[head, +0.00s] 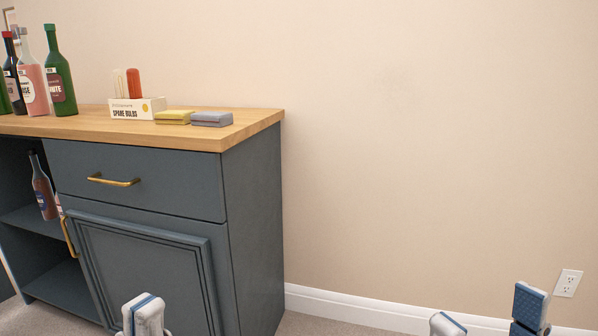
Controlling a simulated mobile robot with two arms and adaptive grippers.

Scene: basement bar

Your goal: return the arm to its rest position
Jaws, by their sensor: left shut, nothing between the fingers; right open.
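My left gripper (148,316) shows at the bottom edge in front of the blue-grey cabinet's door. Its white and blue fingers are shut with nothing between them. My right gripper (489,318) shows at the bottom right in front of the bare wall. Its two fingers stand well apart, so it is open and empty. Most of both arms lies below the picture.
The cabinet (256,230) has a wooden top with several bottles (60,75), a spare bulbs box (137,108), a yellow packet (173,117) and a grey packet (212,119). A bottle (43,188) leans in its open shelf. Right of it are wall and an outlet (567,283).

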